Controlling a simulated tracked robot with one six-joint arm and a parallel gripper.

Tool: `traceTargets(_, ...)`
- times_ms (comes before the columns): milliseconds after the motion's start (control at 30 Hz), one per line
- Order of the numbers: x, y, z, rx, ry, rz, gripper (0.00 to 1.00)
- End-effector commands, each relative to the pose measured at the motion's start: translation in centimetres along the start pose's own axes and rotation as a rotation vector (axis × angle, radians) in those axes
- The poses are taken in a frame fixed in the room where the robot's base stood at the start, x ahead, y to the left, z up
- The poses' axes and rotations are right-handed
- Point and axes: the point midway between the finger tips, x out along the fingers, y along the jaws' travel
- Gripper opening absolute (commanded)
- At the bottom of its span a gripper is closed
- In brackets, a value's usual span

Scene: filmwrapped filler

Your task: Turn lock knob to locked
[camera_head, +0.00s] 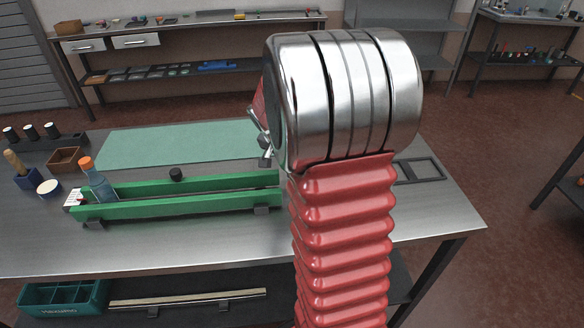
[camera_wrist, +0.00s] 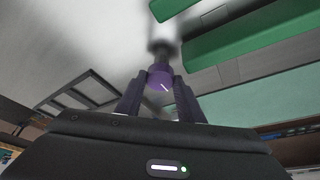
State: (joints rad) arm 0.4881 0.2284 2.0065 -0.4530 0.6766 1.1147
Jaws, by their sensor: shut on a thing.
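A purple knob (camera_wrist: 160,78) with a short white line on its face shows in the wrist view, between the two dark fingers of my gripper (camera_wrist: 159,86). My gripper is shut on this knob. The white line slants toward the lower right in the wrist view. A dark, blurred stem (camera_wrist: 163,48) sits behind the knob. In the head view my red arm and its silver joint hide the knob and most of the gripper.
A green two-rail fixture (camera_head: 170,208) stands on the steel bench (camera_head: 330,262), with an orange-capped bottle (camera_head: 98,185) at its left end. A black cap (camera_head: 176,174) is near the rails. A green mat (camera_head: 170,147) lies behind; a dark rectangular frame (camera_head: 401,181) is at right.

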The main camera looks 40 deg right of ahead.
Motion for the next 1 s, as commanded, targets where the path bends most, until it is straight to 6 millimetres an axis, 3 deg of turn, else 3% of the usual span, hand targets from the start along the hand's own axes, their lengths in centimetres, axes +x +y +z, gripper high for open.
traceTargets(767, -0.05, -0.59, 0.1, 0.113, 0.0, 0.035, 0.12)
traceTargets(800, -0.05, -0.6, 0.09, 0.113, 0.0, 0.035, 0.35)
traceTargets(1000, -0.03, -0.44, 0.05, 0.112, 0.0, 0.038, 0.49)
